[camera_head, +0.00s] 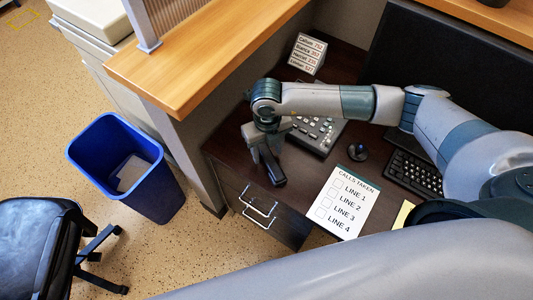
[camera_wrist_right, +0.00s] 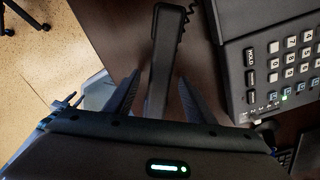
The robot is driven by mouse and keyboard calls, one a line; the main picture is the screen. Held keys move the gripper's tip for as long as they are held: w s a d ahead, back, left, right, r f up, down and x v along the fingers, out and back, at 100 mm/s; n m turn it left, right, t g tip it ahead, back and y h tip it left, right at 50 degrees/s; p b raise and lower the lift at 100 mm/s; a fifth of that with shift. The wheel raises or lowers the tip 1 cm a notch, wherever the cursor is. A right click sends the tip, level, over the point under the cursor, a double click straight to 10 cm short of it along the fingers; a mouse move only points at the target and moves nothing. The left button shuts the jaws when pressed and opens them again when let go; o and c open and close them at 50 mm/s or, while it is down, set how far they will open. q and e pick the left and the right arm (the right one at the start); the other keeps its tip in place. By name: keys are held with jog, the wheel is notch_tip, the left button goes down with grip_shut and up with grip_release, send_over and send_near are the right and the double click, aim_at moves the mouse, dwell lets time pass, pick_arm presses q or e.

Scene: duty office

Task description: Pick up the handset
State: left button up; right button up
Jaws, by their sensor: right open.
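The black handset (camera_wrist_right: 165,50) lies on the dark desk beside the desk phone base (camera_wrist_right: 275,62), apart from it, with a coiled cord at its far end. In the head view the handset (camera_head: 270,168) shows partly below my right gripper (camera_head: 262,146), near the desk's front left edge. In the right wrist view my right gripper (camera_wrist_right: 158,80) is open, with one finger on each side of the handset and gaps visible. The phone base (camera_head: 318,132) is partly covered by my right arm in the head view. My left gripper is not in view.
A "Calls taken" sheet (camera_head: 342,202), a mouse (camera_head: 357,151) and a keyboard (camera_head: 414,173) are to the right on the desk. A name card (camera_head: 307,53) stands behind. A wooden-topped partition (camera_head: 205,55) borders the left. A blue bin (camera_head: 118,165) and a chair (camera_head: 38,245) are on the floor.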

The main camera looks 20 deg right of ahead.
aim_at(271, 159)
grip_shut()
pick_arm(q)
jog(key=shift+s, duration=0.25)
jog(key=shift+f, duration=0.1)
pick_arm(e)
jog(key=shift+r, duration=0.1)
